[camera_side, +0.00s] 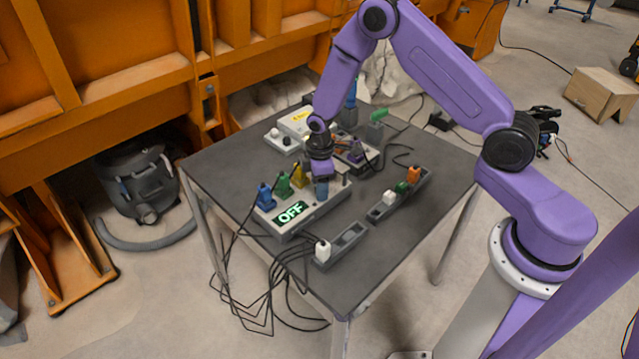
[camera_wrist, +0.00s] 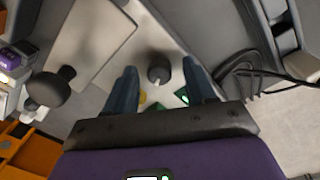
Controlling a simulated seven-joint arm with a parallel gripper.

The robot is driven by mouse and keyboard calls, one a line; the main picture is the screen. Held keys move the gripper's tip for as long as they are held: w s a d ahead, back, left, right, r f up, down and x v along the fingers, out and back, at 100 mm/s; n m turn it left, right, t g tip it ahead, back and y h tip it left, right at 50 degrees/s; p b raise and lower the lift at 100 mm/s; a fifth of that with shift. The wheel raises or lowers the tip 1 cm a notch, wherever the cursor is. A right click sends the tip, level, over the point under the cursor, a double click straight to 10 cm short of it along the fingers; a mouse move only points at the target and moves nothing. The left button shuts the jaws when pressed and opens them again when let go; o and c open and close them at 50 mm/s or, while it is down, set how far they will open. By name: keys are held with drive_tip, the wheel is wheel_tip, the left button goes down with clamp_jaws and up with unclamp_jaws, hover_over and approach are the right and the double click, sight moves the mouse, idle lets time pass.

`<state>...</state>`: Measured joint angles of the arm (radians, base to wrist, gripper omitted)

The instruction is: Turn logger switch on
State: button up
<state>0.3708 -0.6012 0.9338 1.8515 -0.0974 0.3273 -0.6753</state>
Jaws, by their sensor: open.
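The logger is a pale grey box (camera_side: 328,208) on the table, with a display (camera_side: 291,212) that reads OFF in green. Blue (camera_side: 265,196), green (camera_side: 284,184) and yellow (camera_side: 300,176) plugs stand along its far left edge. My gripper (camera_side: 321,192) is over the box's right part, pointing down, and hides what is under it in the side view. In the wrist view a dark round knob (camera_wrist: 158,68) with a pale pointer lies between the fingertips of my open gripper (camera_wrist: 163,78). The fingers look apart from the knob. A green glow (camera_wrist: 183,97) shows near the right finger.
A black round-headed knob (camera_wrist: 60,88) stands left of the fingers in the wrist view. A strip with white, green and orange plugs (camera_side: 378,211) and a socket strip with a white plug (camera_side: 323,251) lie on the grey table (camera_side: 240,148). Cables hang off its front left edge.

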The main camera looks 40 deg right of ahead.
clamp_jaws()
idle(0.3)
drive_tip(key=m, duration=0.6)
drive_tip(key=shift+m, duration=0.3)
drive_tip(key=m, duration=0.5)
drive_tip(key=shift+w+g, duration=0.1)
drive_tip(key=shift+g, duration=0.2)
drive_tip(key=shift+m, duration=0.3)
unclamp_jaws()
